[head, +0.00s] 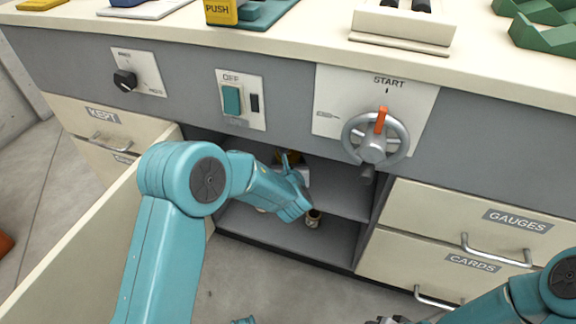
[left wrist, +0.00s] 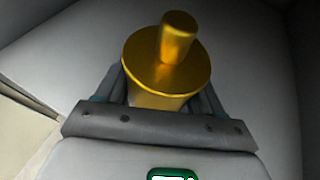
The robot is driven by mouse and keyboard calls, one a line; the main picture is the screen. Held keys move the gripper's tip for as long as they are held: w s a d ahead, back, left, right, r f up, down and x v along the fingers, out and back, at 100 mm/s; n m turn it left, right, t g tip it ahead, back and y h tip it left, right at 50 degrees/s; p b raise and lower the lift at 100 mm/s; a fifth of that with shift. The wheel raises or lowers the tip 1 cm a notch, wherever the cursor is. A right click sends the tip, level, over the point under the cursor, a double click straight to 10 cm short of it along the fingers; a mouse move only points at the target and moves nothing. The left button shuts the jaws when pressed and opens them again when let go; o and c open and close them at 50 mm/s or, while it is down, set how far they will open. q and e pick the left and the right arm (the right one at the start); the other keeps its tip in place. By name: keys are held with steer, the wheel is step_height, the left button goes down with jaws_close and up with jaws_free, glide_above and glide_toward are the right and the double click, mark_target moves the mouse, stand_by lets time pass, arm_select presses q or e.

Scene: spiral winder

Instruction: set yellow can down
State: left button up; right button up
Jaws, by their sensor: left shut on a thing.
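The yellow can (left wrist: 150,82), shiny gold with a narrower round neck on top, sits between the fingers of my left gripper (left wrist: 160,100) in the left wrist view. The left gripper is shut on it. In the head view my left arm reaches into the open cabinet under the counter. I cannot tell whether the can touches the shelf (head: 338,190). My right gripper (head: 390,320) is cut off at the bottom edge.
An open cream door or drawer side (head: 95,245) is at the left. The START handwheel (head: 377,140) sticks out above the cabinet's right side. Drawers marked GAUGES (head: 480,222) are at the right.

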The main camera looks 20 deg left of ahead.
arm_select(q)
steer(key=o, duration=1.1)
steer(key=shift+f, duration=0.1)
steer(key=shift+o, duration=0.2)
steer(key=shift+r, duration=0.2)
